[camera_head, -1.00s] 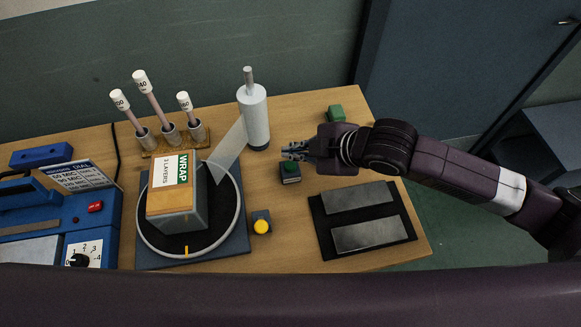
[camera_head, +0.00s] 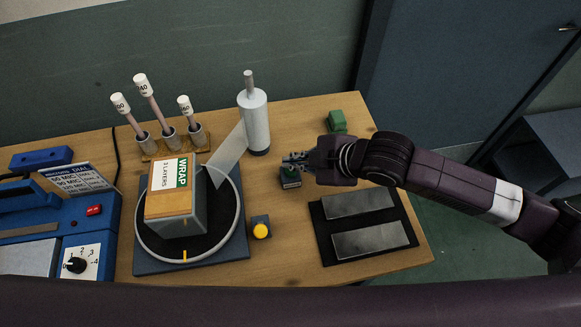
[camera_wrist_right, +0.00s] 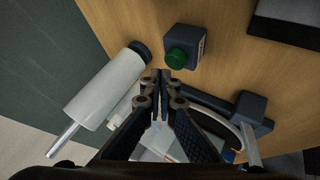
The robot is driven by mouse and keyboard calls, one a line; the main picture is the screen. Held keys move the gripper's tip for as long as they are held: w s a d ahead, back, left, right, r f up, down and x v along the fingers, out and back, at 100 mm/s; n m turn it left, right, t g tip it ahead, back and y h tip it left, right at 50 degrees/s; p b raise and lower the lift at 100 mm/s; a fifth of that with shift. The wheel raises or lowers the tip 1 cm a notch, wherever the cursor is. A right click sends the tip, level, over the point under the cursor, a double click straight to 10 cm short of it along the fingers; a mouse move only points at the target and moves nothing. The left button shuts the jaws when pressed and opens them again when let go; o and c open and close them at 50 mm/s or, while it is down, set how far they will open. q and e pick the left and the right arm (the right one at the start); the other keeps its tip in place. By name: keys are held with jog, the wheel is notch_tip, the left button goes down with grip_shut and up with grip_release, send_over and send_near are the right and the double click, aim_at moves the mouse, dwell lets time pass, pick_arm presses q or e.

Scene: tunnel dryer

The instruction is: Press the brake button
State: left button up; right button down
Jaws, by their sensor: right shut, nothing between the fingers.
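A small dark box (camera_head: 291,182) with a green button (camera_head: 289,170) on top stands on the table, right of the turntable. In the right wrist view the green button (camera_wrist_right: 177,58) is raised on its box (camera_wrist_right: 187,43); the box's label is unreadable. A second small box with a yellow button (camera_head: 260,231) stands at the turntable's right corner. No readable word tells which one is the brake. My right gripper (camera_head: 290,160) is shut and empty, its fingertips close to the green button, partly covering it. Contact cannot be told. My left gripper is out of view.
A turntable (camera_head: 145,253) carries a wrapped box (camera_head: 172,203). A film roll (camera_head: 254,120) stands behind it, with film stretched to the box. A green block (camera_head: 337,121) and a black mat (camera_head: 325,248) with two metal plates lie nearby. A blue dial panel (camera_head: 97,240) is at left.

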jog(key=shift+f, duration=0.1)
dwell(0.6)
jog(key=shift+f, duration=0.3)
jog(key=shift+f, duration=0.7)
dwell(0.6)
jog(key=shift+r, duration=0.1)
jog(key=shift+r+p, duration=0.95)
jog(key=shift+p, duration=0.05)
jog(key=shift+r, duration=0.1)
notch_tip(320, 180, up, 5)
jog(key=p, duration=0.5)
jog(key=shift+p, duration=0.3)
